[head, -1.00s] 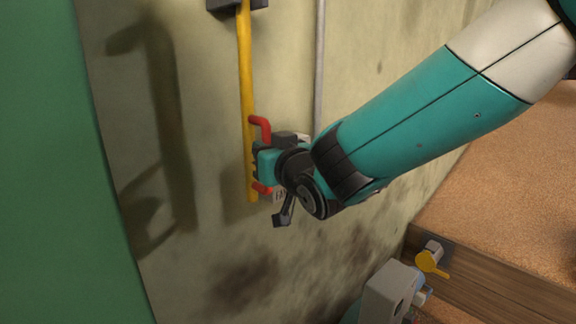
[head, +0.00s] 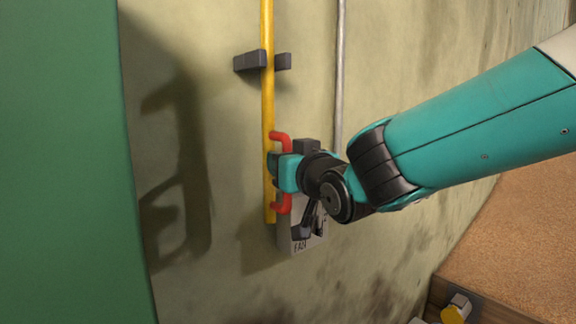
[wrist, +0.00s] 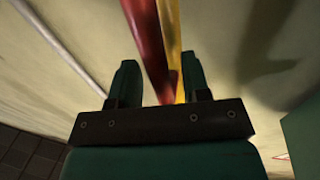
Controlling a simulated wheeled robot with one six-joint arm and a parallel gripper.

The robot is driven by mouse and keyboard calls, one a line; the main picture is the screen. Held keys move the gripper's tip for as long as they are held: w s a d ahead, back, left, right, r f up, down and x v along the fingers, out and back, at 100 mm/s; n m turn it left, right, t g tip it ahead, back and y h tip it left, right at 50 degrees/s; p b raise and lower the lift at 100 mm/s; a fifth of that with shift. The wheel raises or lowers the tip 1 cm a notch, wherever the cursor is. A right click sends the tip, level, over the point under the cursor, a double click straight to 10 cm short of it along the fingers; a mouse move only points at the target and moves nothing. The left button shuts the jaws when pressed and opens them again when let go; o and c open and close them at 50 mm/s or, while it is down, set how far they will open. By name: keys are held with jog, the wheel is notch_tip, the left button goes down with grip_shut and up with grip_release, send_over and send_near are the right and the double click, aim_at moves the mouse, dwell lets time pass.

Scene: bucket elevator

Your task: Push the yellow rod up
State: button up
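The yellow rod (head: 267,103) stands upright along the wall in the head view, running up past the top edge and through a dark bracket (head: 249,62). A red handle (head: 280,204) is fixed to its lower part, with bends above and below my gripper (head: 280,172). My gripper is at the middle of the handle and shut on it. In the wrist view the red handle (wrist: 150,50) passes between my two fingers (wrist: 158,85), with the yellow rod (wrist: 172,30) just behind. The exact contact at the pads is hard to see.
A grey box labelled FAN (head: 300,238) with a dark lever is on the wall just below and behind my gripper. A thin grey pipe (head: 340,80) runs upright to the right of the rod. A green panel (head: 60,160) stands at the left.

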jog(key=shift+f, duration=0.15)
jog(key=b+v, duration=0.6)
jog(key=v, duration=1.1)
jog(key=shift+d, duration=0.15)
notch_tip(320, 180, down, 13)
jog(key=s+d+g+h+b, duration=0.1)
jog(key=s+d+g+h, duration=0.15)
jog(key=g, duration=0.45)
jog(key=s+d+f+n+g, duration=0.1)
jog(key=s+d+f+g, duration=0.1)
jog(key=s+f+g, duration=0.2)
jog(key=s+d+f+g+h+b, duration=0.1)
jog(key=s+d+f+g, duration=0.1)
jog(key=s+f+g, duration=0.3)
jog(key=s+f, duration=0.1)
jog(key=s, duration=0.3)
jog(key=shift+d+f+n, duration=0.2)
jog(key=shift+d+n, duration=0.15)
jog(key=shift+n, duration=0.05)
